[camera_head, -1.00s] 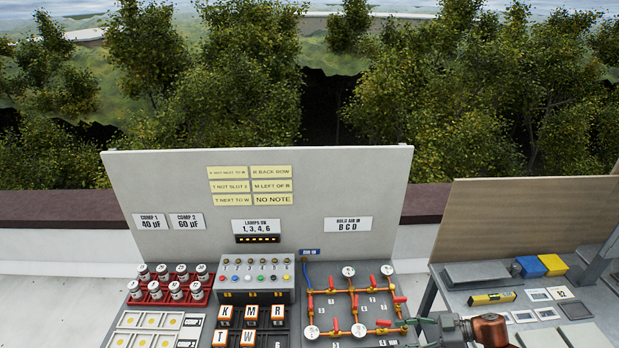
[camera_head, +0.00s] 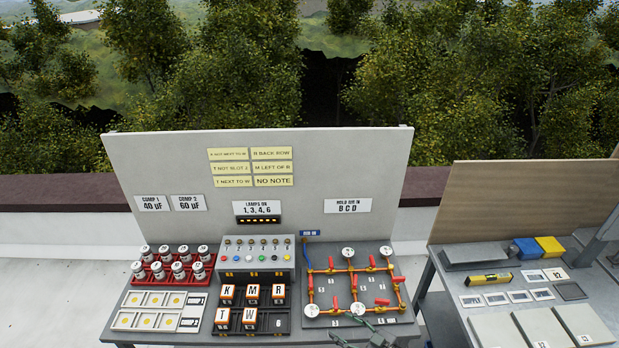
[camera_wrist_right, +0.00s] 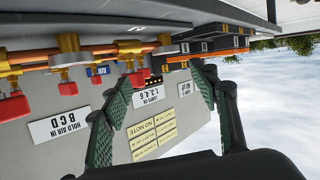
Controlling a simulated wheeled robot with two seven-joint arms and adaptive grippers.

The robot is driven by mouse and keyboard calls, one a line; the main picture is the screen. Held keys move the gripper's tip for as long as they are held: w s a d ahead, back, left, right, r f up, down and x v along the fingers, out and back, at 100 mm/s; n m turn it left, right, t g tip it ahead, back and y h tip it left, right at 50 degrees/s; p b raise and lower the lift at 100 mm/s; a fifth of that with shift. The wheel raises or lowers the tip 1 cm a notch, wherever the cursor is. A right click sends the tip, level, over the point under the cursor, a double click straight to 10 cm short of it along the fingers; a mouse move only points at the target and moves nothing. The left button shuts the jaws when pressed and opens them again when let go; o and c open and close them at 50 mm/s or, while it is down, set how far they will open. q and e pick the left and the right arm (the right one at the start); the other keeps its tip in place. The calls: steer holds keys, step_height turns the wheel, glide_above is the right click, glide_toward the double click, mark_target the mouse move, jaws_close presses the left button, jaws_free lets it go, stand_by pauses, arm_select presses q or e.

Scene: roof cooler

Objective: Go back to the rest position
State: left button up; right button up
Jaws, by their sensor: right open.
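My right gripper (camera_head: 360,337) shows only by its dark green fingers at the bottom edge of the head view, just in front of the pipe board (camera_head: 388,321). The rest of it is cut off by the frame. In the right wrist view its two green fingers (camera_wrist_right: 162,88) stand wide apart with nothing between them. That view is upside down, with brass pipes and red valve handles (camera_wrist_right: 62,88) beyond the fingers. My left gripper is not in view.
The bench holds a red rack (camera_head: 156,283) of white capacitors, a lamp box (camera_head: 285,268), lettered blocks (camera_head: 252,294) and white cards (camera_head: 128,319). A back panel (camera_head: 130,160) stands behind. A second table at right carries a yellow level (camera_head: 489,280) and a blue box (camera_head: 524,250).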

steer(key=s+d+f+m+g+h, duration=0.25)
steer(key=s+d+m+h, duration=0.3)
steer(key=s+d, duration=0.85)
steer(key=s+d+f+m+g+h, duration=0.2)
steer(key=s+d+m+g+h, duration=0.3)
steer(key=s+d, duration=0.85)
steer(key=s+a+f+b, duration=0.1)
steer(key=s+a+f, duration=0.1)
steer(key=f, duration=0.9)
steer(key=s+a+f+b, duration=0.1)
steer(key=s+f, duration=0.1)
steer(key=f, duration=1)
steer(key=s+a+f+b, duration=0.1)
steer(key=s+a+f, duration=0.15)
steer(key=f, duration=0.85)
steer(key=s+f+n+g+b, duration=0.1)
steer(key=s+f+b, duration=0.1)
steer(key=s+f, duration=1.6)
steer(key=shift+s+d+f, duration=0.35)
steer(key=shift+s+f, duration=0.05)
steer(key=shift+g, duration=0.25)
